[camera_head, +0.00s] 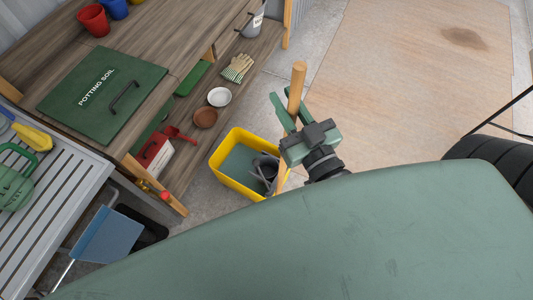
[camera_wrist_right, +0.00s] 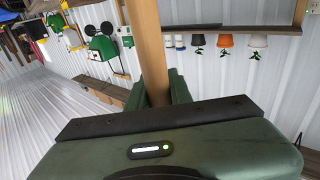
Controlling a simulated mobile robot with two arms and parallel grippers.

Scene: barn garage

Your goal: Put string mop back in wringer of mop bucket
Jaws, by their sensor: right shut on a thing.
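The string mop's wooden handle (camera_head: 297,80) stands nearly upright in the head view. My right gripper (camera_head: 291,104) is shut around its upper part, and the handle's top sticks out above the fingers. In the right wrist view the handle (camera_wrist_right: 147,40) runs up from between the green fingers (camera_wrist_right: 158,92). The yellow mop bucket (camera_head: 217,159) stands on the floor left of my gripper, with a grey wringer (camera_head: 264,172) at its right side. The handle's lower part passes beside the bucket's right edge. The mop head is hidden, so I cannot tell whether it touches the wringer. My left gripper is out of view.
A wooden potting bench (camera_head: 140,40) with a lower shelf stands at the left, close to the bucket. A grey slatted table (camera_head: 60,215) and a blue dustpan-like panel (camera_head: 108,236) are at lower left. A black tire (camera_head: 495,160) is at right. Open floor (camera_head: 400,80) lies beyond my gripper.

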